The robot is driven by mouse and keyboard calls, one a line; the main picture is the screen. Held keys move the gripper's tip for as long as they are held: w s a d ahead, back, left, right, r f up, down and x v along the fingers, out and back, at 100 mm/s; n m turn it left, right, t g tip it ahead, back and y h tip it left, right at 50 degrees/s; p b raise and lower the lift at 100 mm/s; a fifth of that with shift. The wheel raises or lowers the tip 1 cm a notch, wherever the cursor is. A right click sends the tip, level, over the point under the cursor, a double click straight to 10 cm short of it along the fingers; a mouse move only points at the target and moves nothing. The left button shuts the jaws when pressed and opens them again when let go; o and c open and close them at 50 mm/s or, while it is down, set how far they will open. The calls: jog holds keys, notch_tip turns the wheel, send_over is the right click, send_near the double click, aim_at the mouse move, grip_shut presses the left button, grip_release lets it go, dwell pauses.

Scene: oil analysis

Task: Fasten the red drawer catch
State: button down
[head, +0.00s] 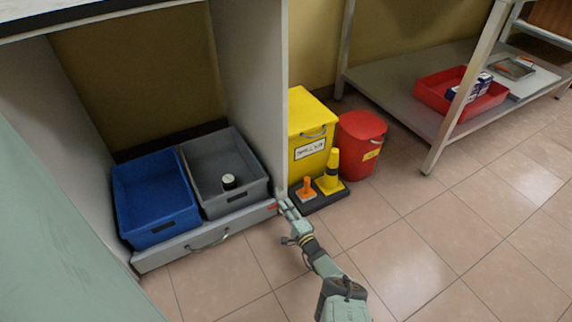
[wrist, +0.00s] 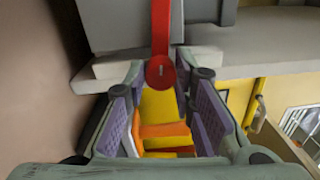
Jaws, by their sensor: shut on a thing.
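The red drawer catch (head: 272,207) sits at the right end of the low grey drawer's front (head: 180,250). In the wrist view the catch (wrist: 161,40) is a red strip ending in a round red tab, lying across the drawer edge. My gripper (head: 287,206) is at the drawer's right front corner. In the wrist view my gripper (wrist: 161,84) has its purple-padded fingers on either side of the round tab, shut on it. The exact contact between pads and tab is hard to see.
A blue bin (head: 155,239) and a grey bin (head: 248,198) stand on the drawer; the grey one holds a small dark jar with a white top. Right of the cabinet are a yellow bin (head: 313,119), red bin (head: 360,130) and yellow cone (head: 331,170). Floor in front is clear.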

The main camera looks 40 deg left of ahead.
jog(key=shift+n, duration=0.6)
jog(key=c, duration=1.3)
grip_release()
jog(key=shift+c, duration=0.2)
jog(key=shift+d, duration=0.15)
jog(key=shift+v, duration=5.9)
jog(key=shift+d, duration=0.1)
